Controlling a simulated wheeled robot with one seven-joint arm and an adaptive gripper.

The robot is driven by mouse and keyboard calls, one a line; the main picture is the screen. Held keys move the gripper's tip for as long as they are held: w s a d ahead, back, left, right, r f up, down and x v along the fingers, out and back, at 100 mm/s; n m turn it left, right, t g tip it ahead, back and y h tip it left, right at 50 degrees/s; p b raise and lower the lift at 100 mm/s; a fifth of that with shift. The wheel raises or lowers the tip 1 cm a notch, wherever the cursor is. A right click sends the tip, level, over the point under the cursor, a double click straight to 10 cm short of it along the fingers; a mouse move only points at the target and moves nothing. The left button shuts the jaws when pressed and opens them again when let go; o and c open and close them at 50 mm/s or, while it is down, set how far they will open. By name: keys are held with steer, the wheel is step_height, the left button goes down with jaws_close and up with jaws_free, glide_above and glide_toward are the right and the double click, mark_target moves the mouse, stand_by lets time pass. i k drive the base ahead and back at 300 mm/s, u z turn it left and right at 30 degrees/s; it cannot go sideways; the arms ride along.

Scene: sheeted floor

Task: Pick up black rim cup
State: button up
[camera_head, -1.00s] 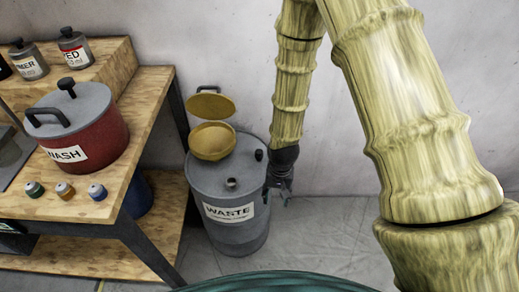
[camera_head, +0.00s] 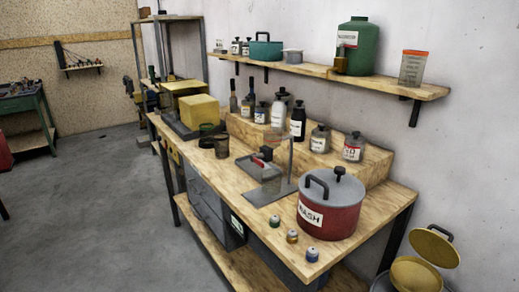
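A small brownish see-through cup (camera_head: 222,146) with what looks like a dark rim stands upright on the wooden workbench (camera_head: 240,176), left of the metal stand. A dark green cup-like container (camera_head: 206,136) stands just behind and left of it. Both are small in view, so I cannot be sure which is the black rim cup. My gripper and arm are out of view.
A red WASH pot (camera_head: 331,212) and several small vials (camera_head: 292,237) stand at the bench's near end. A metal stand (camera_head: 272,185) is right of the cup. Bottles line a raised wooden step (camera_head: 375,169). Open floor (camera_head: 95,215) lies left.

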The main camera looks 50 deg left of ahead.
mark_target(222, 141)
steer(key=z, duration=2.3)
steer(key=k, duration=2.75)
steer(key=u, duration=2.35)
